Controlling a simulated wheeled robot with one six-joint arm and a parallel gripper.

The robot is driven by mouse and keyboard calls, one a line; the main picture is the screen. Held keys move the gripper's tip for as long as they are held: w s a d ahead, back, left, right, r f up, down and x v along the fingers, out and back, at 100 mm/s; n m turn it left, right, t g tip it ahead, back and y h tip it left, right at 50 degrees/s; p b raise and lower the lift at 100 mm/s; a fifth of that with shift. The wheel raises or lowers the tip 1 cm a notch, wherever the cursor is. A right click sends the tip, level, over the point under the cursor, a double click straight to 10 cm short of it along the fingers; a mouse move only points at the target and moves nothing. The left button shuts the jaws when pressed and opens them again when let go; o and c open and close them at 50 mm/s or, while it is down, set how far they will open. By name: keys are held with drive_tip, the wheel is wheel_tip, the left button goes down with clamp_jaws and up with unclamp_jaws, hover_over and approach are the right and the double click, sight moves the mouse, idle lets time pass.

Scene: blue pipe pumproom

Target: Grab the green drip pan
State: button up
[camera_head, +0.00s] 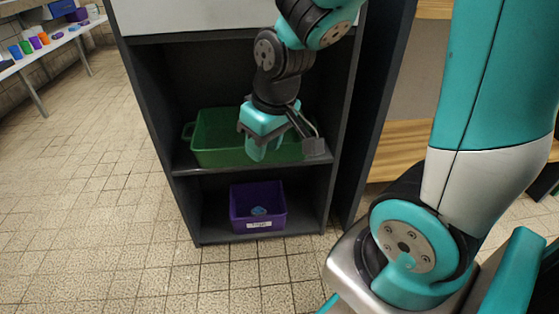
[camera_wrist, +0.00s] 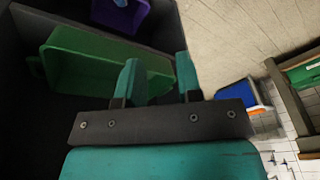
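The green drip pan (camera_head: 215,138) sits on the middle shelf of a dark cabinet, with a handle showing at its left end. My gripper (camera_head: 264,148) is in front of the pan and hides its middle. In the wrist view the green pan (camera_wrist: 82,62) lies beyond my fingers, with its near end close to them. My gripper (camera_wrist: 158,78) is open there, its two teal fingers apart with nothing clearly held between them. I cannot tell whether a finger touches the pan.
A purple bin (camera_head: 238,211) with a blue item in it stands on the lower shelf (camera_head: 215,237). The cabinet's side walls (camera_head: 345,120) flank the pan closely. A table with several coloured cups (camera_head: 35,43) is far left. Tiled floor (camera_head: 90,190) is clear at left.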

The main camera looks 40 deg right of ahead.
drive_tip(key=w+d+f+n+b, duration=0.2)
drive_tip(key=w+d+f+b, duration=0.15)
drive_tip(key=f, duration=0.35)
drive_tip(key=n+y, duration=0.2)
drive_tip(key=n, duration=0.6)
approach(269, 157)
drive_tip(key=shift+a+t, duration=0.25)
drive_tip(key=shift+t, duration=0.15)
drive_tip(key=b+x, duration=0.4)
drive_tip(key=x, duration=0.3)
drive_tip(key=shift+a+f, duration=0.15)
drive_tip(key=shift+f, duration=0.05)
clamp_jaws()
